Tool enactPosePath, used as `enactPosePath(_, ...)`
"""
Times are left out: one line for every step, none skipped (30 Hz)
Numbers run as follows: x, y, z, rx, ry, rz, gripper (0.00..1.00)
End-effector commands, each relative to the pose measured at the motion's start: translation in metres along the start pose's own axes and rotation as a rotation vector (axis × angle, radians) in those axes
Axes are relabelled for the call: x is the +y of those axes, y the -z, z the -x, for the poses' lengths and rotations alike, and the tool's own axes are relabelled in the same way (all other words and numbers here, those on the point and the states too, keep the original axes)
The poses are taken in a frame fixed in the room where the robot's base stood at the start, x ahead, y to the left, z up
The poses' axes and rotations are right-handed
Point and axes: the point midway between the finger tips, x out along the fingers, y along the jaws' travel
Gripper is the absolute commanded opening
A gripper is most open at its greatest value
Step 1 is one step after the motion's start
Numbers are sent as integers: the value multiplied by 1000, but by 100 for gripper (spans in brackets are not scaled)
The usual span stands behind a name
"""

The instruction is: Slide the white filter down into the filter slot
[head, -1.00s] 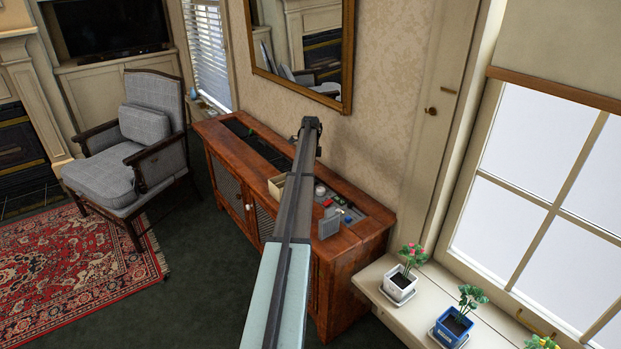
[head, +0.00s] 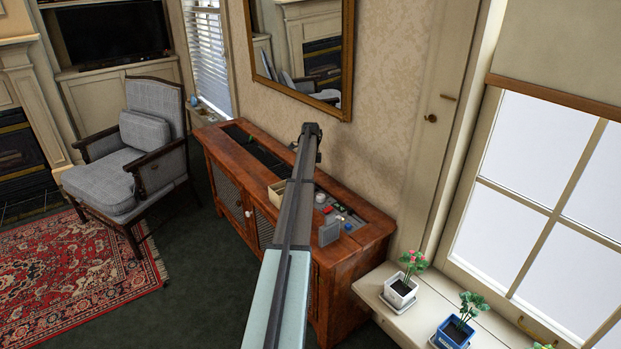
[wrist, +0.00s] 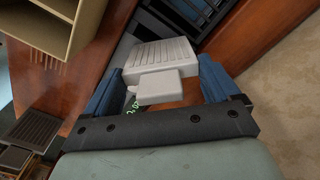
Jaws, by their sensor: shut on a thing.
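The white filter (wrist: 160,57), a flat ridged block with a smooth tab, sits between the blue fingers of my gripper (wrist: 158,80) in the wrist view. My gripper is shut on it. It is held tilted in that view. A dark slatted recess (wrist: 205,12) shows just beyond the filter at the top; I cannot tell whether it is the filter slot.
A wooden cabinet (head: 370,236) stands along the wall. On it are a cream open box (head: 276,192), a grey upright block (head: 329,233) and small coloured parts. The box also shows in the wrist view (wrist: 62,28). A windowsill with potted plants is at right.

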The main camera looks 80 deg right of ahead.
Motion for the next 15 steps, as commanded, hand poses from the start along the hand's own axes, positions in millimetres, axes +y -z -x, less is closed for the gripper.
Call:
enactPosePath(0,0,4,0,1,0,37)
enactPosePath(0,0,6,0,1,0,37)
enactPosePath(0,0,10,0,1,0,37)
enactPosePath(0,0,13,0,1,0,37)
enactPosePath(0,0,17,0,1,0,37)
enactPosePath(0,0,22,0,1,0,37)
enactPosePath(0,0,26,0,1,0,37)
enactPosePath(0,0,31,0,2,0,37)
enactPosePath(-1,0,38,0,2,0,37)
enactPosePath(0,0,44,0,2,0,37)
enactPosePath(0,0,49,0,2,0,37)
enactPosePath(0,0,56,0,1,0,37)
enactPosePath(0,0,62,0,2,0,37)
enactPosePath(-1,0,67,0,2,0,37)
enactPosePath(0,0,74,0,2,0,37)
